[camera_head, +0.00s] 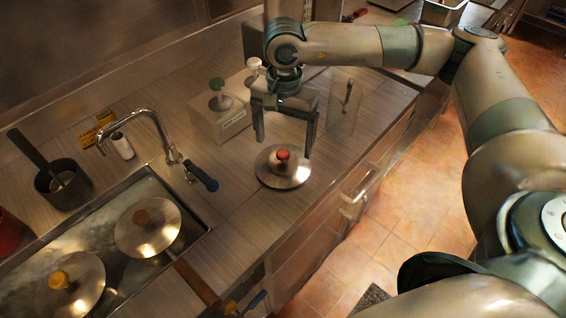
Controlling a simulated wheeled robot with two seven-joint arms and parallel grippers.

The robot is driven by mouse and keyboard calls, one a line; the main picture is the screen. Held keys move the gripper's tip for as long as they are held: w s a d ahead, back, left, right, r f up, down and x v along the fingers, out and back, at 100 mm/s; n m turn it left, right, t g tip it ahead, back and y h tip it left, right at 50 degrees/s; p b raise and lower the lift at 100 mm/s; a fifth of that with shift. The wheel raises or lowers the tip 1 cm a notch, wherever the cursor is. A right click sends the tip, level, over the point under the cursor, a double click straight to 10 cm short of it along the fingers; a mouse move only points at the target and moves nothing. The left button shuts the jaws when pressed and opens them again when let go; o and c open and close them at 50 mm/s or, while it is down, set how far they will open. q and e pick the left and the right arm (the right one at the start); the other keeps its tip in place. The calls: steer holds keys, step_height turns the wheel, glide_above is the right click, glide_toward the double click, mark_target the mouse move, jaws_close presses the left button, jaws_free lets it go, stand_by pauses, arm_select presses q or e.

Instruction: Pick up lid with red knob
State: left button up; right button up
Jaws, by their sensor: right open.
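The lid with the red knob (283,178) is a round silver lid lying on the counter near its front edge, right of the sink. Its red knob points up. My right gripper (284,145) is above and slightly behind the lid, pointing down. Its two fingers are spread wide, with nothing between them. The red knob shows just below and between the fingertips. I cannot tell exactly how high the fingertips are above the lid. My left gripper is not in view.
A sink (110,208) at left holds a pan with a brown-knobbed lid (148,226) and one with a yellow-knobbed lid (70,284). A faucet (150,120) stands behind. A labelled box (219,122) and a clear board (344,106) stand near the gripper.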

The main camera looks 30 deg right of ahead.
mark_target(284, 153)
steer(key=shift+f+p, duration=0.3)
steer(key=shift+p, duration=0.1)
step_height(284, 153, down, 4)
steer(key=shift+w+d+r+p, duration=0.1)
steer(key=shift+p, duration=0.95)
steer(key=shift+f, duration=0.4)
steer(key=c, duration=2.2)
